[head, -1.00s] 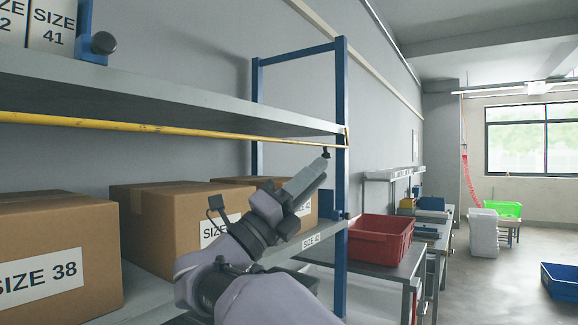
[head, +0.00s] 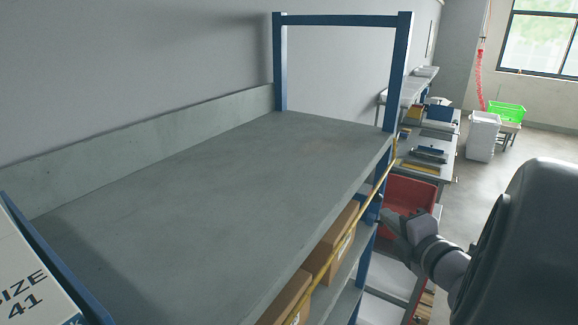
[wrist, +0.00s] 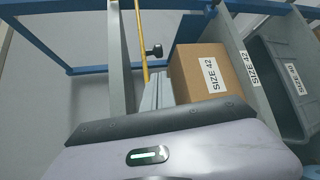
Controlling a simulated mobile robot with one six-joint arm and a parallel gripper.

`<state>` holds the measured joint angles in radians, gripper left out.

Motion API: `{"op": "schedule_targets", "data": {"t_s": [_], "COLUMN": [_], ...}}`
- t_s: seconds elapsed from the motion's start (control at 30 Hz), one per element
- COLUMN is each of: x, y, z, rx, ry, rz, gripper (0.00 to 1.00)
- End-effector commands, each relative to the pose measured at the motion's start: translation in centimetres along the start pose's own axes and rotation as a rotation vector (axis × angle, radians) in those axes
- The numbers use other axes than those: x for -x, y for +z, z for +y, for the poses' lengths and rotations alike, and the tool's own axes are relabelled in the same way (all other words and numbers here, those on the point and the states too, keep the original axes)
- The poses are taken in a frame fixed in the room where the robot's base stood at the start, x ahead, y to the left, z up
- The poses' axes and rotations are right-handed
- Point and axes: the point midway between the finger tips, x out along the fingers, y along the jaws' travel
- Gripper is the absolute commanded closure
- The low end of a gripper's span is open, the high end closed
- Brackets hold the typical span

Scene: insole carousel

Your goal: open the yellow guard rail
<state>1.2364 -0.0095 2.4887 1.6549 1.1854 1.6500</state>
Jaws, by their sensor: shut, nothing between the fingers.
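The yellow guard rail (head: 378,183) runs along the front of the rack, just below the top shelf's front edge, and ends near the right blue post. It also shows in the wrist view as a thin yellow bar (wrist: 141,40). My gripper (head: 386,222) is shut and empty, beside the right post and below the rail's far end. In the wrist view my gripper (wrist: 156,88) points along the rack, close to the rail, with a black knob (wrist: 153,52) beyond it. I cannot tell whether the fingers touch the rail.
The top shelf (head: 190,190) is bare in its middle. Cardboard boxes (head: 335,250) stand on the shelf below, one labelled SIZE 42 (wrist: 208,73). A red crate (head: 410,195) is behind my gripper. The blue post (head: 398,75) stands close. Open floor lies to the right.

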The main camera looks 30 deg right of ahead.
Motion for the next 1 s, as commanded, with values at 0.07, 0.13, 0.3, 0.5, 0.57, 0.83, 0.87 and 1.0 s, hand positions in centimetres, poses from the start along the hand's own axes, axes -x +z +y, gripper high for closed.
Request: {"op": "schedule_targets", "data": {"t_s": [0.07, 0.13, 0.3, 0.5, 0.57, 0.83, 0.87, 1.0], "x": [-1.6, -3.1, -6.4, -8.6, -8.8, -8.9, -8.9, -8.2], "y": [-0.3, -0.2, -0.2, -0.2, -0.1, -0.1, -0.1, 0.5], "z": [-0.3, -0.3, -0.3, -0.2, -0.2, -0.2, -0.2, 0.5], "rx": [0.000, 0.001, 0.002, 0.004, 0.004, 0.004, 0.004, 0.049], "ry": [-0.001, -0.001, -0.003, -0.002, -0.002, -0.002, -0.003, -0.050], "rz": [0.007, 0.006, 0.006, 0.004, 0.003, 0.002, 0.002, 0.002], "gripper": [1.00, 1.00, 1.00, 1.00, 1.00, 1.00, 1.00, 1.00]}}
